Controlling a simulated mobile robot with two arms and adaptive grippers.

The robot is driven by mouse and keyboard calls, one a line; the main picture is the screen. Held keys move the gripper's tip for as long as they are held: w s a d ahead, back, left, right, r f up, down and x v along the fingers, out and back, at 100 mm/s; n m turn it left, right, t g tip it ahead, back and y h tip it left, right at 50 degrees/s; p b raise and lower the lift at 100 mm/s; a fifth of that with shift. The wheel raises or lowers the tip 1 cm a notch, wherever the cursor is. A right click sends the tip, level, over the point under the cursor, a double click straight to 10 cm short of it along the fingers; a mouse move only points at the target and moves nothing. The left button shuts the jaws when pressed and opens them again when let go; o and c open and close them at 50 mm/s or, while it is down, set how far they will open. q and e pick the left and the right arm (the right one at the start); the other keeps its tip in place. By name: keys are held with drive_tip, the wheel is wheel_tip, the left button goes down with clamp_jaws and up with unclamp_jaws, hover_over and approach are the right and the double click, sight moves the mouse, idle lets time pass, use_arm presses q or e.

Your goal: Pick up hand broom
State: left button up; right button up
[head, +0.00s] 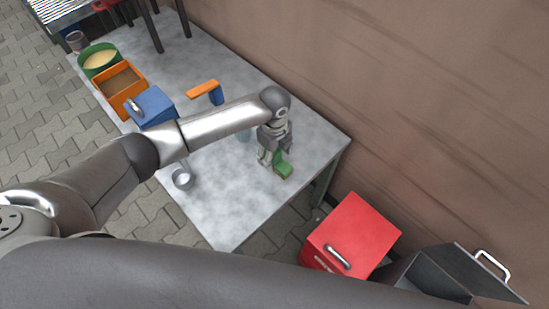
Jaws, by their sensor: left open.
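My left gripper (267,157) points down over the right part of the grey table, at the end of my arm coming in from the left. It is open. A small green object (283,169) lies on the table right beside its fingertips; it may be the hand broom, but its shape is partly hidden by the gripper. I cannot tell whether the fingers touch it. An orange and blue object (204,89) stands farther back on the table, left of the gripper. My right gripper is not in view.
On the grey table (215,205) are a blue box (152,106), an orange bin (118,84), a green round tub (99,61) and a small metal cup (182,179). A red box (352,234) and a dark open container (450,275) stand beyond the table's right end. A brown wall (400,90) runs behind.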

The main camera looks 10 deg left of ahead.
use_arm(q)
wheel_tip(320, 180, down, 2)
drive_tip(key=shift+f, duration=0.2)
drive_tip(key=c, duration=1.2)
drive_tip(key=shift+o, duration=0.2)
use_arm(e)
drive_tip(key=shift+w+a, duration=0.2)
